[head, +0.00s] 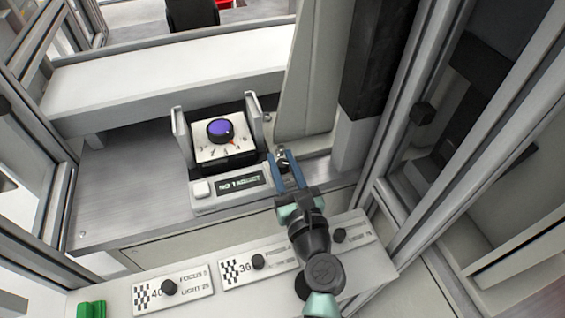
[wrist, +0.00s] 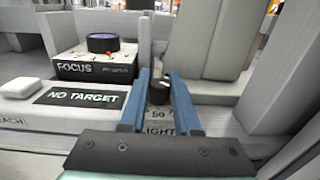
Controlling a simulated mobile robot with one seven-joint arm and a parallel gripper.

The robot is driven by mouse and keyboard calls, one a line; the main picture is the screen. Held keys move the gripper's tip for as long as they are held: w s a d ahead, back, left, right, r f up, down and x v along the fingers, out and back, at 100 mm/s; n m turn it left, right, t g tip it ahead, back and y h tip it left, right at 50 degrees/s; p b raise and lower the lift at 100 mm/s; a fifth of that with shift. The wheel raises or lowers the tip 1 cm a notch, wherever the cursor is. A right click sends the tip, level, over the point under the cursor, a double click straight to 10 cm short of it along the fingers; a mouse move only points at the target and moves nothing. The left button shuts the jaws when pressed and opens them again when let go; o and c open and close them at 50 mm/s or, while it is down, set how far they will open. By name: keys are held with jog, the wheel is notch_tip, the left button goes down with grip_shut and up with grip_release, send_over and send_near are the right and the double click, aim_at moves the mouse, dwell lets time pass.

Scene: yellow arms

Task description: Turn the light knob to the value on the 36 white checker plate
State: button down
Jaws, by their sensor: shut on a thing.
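The light knob (wrist: 158,93) is a small dark knob above a label reading LIGHT, with 50 shown over it in the wrist view. My gripper (head: 283,160) has its two blue fingers on either side of this knob and is shut on it. The fingers also show in the wrist view (wrist: 160,95). The middle checker plate (head: 233,273) lies on the front ledge. Its number looks like 30 or 36, and I cannot tell which. Its FOCUS line is partly hidden, and I cannot read its light value behind my arm.
A focus unit with a purple-topped knob (head: 220,131) stands behind a NO TARGET display (head: 241,184) and a white button (head: 202,189). A checker plate marked 40, LIGHT 25 (head: 187,287) is at left; a LIGHT 75 plate (head: 356,236) is at right. A green block (head: 92,308) sits front left.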

jog(key=n+g+y, duration=0.1)
jog(key=y, duration=0.1)
jog(key=n+g+y, duration=0.1)
jog(key=n+y, duration=0.1)
jog(key=shift+d+y+b, duration=0.1)
jog(key=shift+y+b, duration=0.2)
jog(key=shift+b, duration=0.1)
jog(key=shift+n+g+y, duration=0.8)
jog(key=shift+n+y, duration=0.1)
jog(key=shift+y, duration=0.1)
jog(key=c, duration=0.6)
grip_release()
jog(key=v, duration=1.3)
jog(key=shift+w+p, duration=0.1)
jog(key=shift+p, duration=0.2)
